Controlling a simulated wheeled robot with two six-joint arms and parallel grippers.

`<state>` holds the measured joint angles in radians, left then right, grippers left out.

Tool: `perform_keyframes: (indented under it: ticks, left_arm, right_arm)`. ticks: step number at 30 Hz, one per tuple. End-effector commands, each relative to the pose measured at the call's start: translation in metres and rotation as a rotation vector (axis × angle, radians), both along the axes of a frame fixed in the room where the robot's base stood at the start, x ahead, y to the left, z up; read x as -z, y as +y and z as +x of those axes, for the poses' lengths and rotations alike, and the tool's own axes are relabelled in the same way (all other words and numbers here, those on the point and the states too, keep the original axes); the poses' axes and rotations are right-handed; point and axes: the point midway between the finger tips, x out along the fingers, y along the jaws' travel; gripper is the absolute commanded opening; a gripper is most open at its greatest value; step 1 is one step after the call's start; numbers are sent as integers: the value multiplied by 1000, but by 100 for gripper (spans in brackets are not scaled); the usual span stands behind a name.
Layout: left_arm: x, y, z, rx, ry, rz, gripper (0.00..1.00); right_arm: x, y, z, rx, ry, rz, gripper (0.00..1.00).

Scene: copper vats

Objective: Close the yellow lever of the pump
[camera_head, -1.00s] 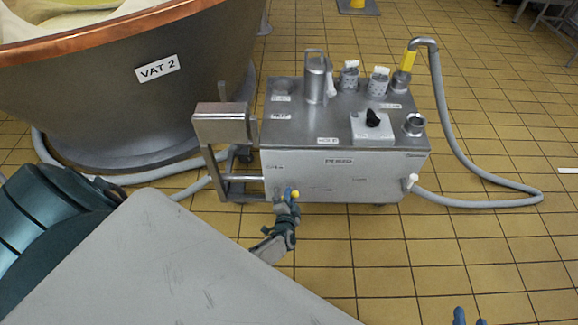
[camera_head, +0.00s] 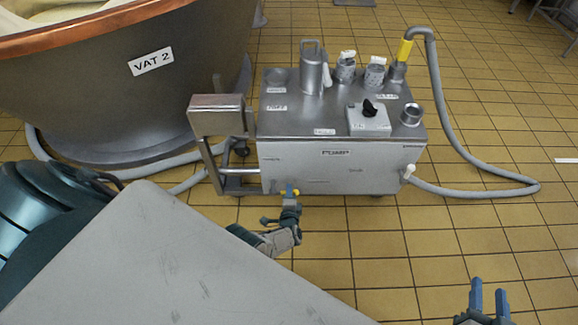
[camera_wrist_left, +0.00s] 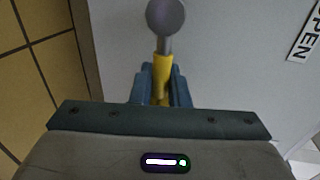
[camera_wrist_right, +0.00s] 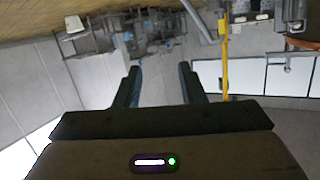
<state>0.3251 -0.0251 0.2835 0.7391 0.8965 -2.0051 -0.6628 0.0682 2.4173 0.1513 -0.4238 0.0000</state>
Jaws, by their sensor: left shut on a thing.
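The steel pump (camera_head: 335,168) stands on the floor in the middle of the head view. Its yellow lever (camera_head: 296,192) shows as a small spot low on the front face. My left gripper (camera_head: 289,196) is at that spot, shut on the lever. In the left wrist view the yellow lever (camera_wrist_left: 161,72) is between the blue fingers, with a round grey end (camera_wrist_left: 165,16) beyond them. An "OPEN" label (camera_wrist_left: 305,38) is on the panel to the right. My right gripper (camera_head: 488,298) is open and empty at the bottom right, apart from the pump.
A large copper-rimmed vat (camera_head: 100,85) marked "VAT 2" stands left of the pump. A grey hose (camera_head: 440,100) with a yellow collar loops to the pump's right. The tiled floor (camera_head: 450,235) in front and right is clear.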

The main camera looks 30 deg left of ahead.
Motion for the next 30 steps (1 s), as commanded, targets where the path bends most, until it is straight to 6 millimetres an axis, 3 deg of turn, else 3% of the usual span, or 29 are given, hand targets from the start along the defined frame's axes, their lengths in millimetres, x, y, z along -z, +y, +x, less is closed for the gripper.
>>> perform_keyframes:
  ticks: [11,12,14,26,30]
  left_arm:
    - [1,-1,0,2,6,3,0]
    - [1,-1,0,2,5,4,23]
    - [1,0,0,1,5,4,34]
    - [0,-1,-2,1,3,3,34]
    - [-2,-5,-8,1,4,3,34]
  right_arm:
    - [0,0,0,0,-4,-1,36]
    - [0,0,0,0,-4,-1,36]
    - [0,0,0,0,-4,-1,36]
    - [0,0,-1,-2,12,1,36]
    - [23,3,-17,-12,141,9,36]
